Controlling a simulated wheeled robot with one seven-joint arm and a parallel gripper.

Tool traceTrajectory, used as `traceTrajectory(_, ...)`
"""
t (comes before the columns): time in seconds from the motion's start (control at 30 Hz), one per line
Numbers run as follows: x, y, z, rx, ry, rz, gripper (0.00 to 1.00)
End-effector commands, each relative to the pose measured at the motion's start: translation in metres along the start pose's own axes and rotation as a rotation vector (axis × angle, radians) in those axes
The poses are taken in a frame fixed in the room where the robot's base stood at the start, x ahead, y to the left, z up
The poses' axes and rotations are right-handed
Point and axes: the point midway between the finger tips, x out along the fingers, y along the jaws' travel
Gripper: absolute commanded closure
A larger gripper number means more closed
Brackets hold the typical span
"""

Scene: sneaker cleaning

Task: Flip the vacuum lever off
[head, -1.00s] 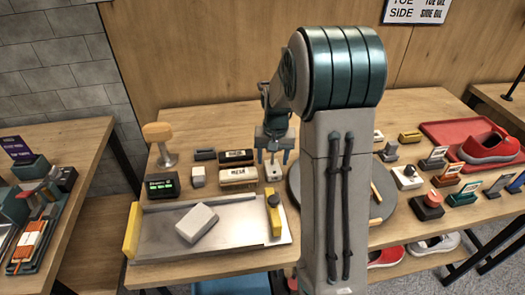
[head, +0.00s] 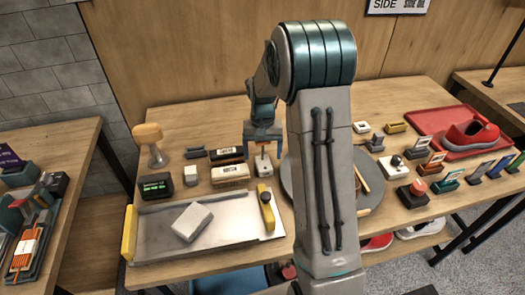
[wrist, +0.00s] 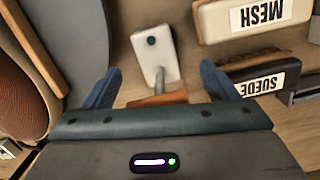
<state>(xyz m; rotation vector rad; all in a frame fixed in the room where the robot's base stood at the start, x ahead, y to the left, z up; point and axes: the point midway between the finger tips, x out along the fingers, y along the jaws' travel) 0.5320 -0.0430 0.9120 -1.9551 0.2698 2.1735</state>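A small white block with a dark green round spot, which looks like the vacuum lever's base (wrist: 154,55), stands on the table. It also shows below my gripper in the head view (head: 263,168). A grey rod at its near end and an orange-brown piece (wrist: 158,99), apparently the lever's handle, lie between my fingers in the wrist view. My gripper (wrist: 158,88) is open, one blue finger on each side of the handle. In the head view my gripper (head: 263,148) points down over the base. The handle is partly hidden by the gripper body; contact is not clear.
The MESH brush (wrist: 255,18) and SUEDE brush (wrist: 262,80) stand close beside the lever. A round grey turntable (head: 288,185) is close on the other side. A metal tray (head: 150,238) with a white block (head: 192,222) and a green-lit display (head: 157,187) are in front and left.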

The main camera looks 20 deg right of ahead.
Motion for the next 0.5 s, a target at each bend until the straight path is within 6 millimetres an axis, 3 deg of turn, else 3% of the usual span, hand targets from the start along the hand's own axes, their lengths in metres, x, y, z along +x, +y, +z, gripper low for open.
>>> traceTrajectory(0.27,-0.002,0.000,0.000,0.000,0.001,0.000,0.20)
traceTrajectory(0.5,-0.037,0.000,-0.001,0.000,0.006,-0.001,0.20)
